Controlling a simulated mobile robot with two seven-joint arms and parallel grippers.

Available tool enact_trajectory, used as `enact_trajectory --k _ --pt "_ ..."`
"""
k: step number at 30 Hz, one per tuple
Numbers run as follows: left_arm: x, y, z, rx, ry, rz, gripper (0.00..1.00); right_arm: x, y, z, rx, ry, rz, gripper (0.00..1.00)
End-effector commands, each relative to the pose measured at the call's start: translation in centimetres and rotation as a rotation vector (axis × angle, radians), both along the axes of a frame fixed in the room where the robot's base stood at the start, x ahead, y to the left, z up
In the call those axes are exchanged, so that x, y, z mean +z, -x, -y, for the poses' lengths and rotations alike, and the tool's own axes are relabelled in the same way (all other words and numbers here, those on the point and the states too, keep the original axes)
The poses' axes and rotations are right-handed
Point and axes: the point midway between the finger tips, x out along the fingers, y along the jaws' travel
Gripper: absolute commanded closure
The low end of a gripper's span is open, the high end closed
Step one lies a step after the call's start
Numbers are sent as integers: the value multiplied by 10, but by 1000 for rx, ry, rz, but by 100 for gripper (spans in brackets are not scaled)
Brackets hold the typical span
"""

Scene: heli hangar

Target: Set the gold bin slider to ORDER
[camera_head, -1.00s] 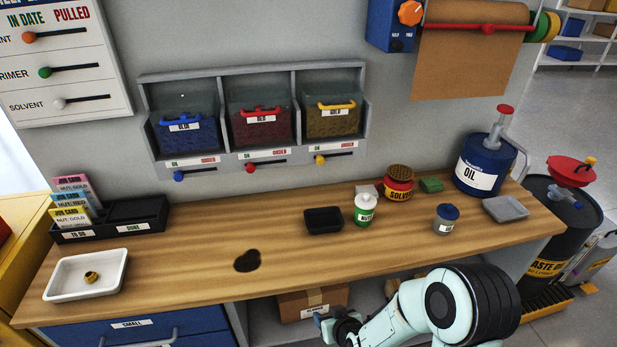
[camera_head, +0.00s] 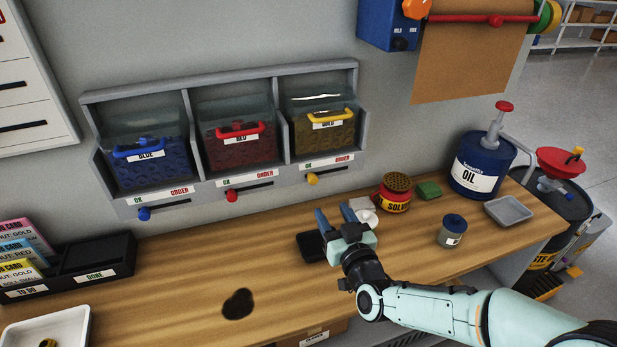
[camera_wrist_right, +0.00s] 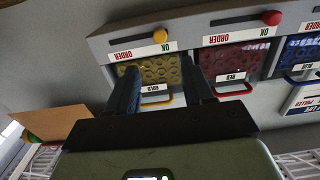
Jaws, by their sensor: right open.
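The gold bin (camera_head: 325,136) is the right one of three bins in the grey wall rack. Below it, the gold slider's yellow knob (camera_head: 313,179) sits at the left, OK end of its dark slot, away from the red ORDER word (camera_head: 341,160). The knob also shows in the upside-down right wrist view (camera_wrist_right: 160,35), by OK. My right gripper (camera_head: 335,214) is open and empty, over the bench, below and slightly right of the knob and apart from it. Its two fingers (camera_wrist_right: 161,78) point toward the gold bin in the wrist view. My left gripper is not in view.
The red knob (camera_head: 232,196) and blue knob (camera_head: 144,214) are on the sliders to the left. A black tray (camera_head: 311,246), a solvent can (camera_head: 394,194) and a grey-blue jar (camera_head: 452,230) stand on the bench near my arm. The air before the rack is clear.

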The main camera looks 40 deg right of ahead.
Motion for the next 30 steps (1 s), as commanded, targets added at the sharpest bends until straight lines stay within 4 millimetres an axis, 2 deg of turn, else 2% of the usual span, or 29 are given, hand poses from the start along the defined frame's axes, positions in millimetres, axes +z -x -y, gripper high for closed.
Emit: enact_trajectory --k 12,18,24,30 --pt "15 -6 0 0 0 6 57 0 -80 23 3 4 -5 48" --pt "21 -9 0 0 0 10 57 0 -108 33 2 2 -4 48" --pt "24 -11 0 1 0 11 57 -1 -120 37 2 1 -4 48" --pt "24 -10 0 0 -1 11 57 -1 -121 38 2 0 -4 48"
